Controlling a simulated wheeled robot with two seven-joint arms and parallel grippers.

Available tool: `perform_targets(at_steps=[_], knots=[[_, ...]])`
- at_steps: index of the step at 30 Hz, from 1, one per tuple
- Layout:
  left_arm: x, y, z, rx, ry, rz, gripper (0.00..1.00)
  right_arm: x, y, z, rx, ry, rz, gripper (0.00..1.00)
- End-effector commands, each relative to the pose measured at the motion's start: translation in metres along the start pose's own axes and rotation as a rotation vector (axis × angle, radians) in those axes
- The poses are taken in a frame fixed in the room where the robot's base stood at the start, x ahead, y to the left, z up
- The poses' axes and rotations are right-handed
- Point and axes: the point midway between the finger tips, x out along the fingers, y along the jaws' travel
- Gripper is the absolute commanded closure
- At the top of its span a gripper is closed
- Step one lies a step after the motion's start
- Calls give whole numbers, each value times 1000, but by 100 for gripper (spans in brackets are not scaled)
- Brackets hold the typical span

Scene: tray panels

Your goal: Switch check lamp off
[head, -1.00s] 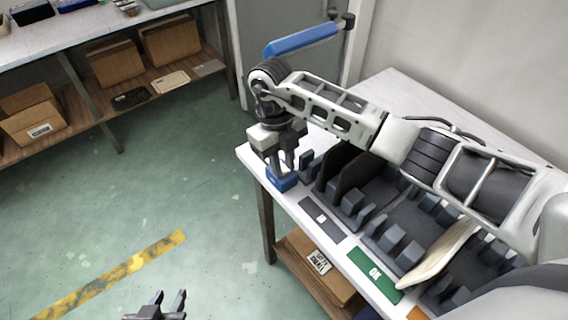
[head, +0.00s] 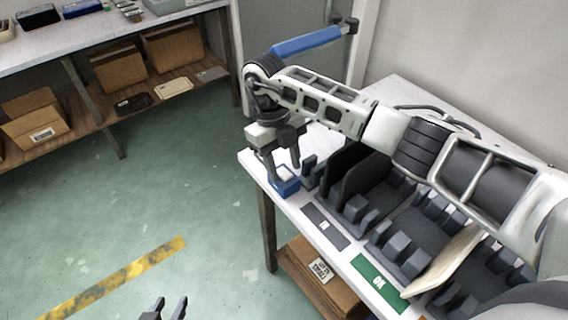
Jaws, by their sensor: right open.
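A small blue box with a pale top, which looks like the check lamp's switch box (head: 288,187), sits at the near left corner of the white table. My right gripper (head: 283,171) points down right over it, with its fingers apart and nothing held between them. Its fingers cover part of the box, and I cannot tell whether they touch it or whether the lamp is lit. My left gripper (head: 167,310) is at the bottom edge of the view, above the floor, with its fingers apart and empty.
Dark slotted racks (head: 398,248) hold black panels (head: 361,178) and a cream panel (head: 446,268) right of the box. A green label (head: 381,283) and a grey label (head: 325,227) lie along the table's front edge. A shelf with cardboard boxes (head: 118,68) stands back left.

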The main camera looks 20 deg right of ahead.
Motion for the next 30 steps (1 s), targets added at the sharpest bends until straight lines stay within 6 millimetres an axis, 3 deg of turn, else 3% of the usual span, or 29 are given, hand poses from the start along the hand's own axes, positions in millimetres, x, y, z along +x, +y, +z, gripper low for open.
perform_targets(at_steps=[12,30], knots=[[3,0,2,1,5,2,68,-64,0,1,-1,-4,-2,56],[3,0,-1,1,11,3,68,-70,0,0,0,-2,-1,56]])
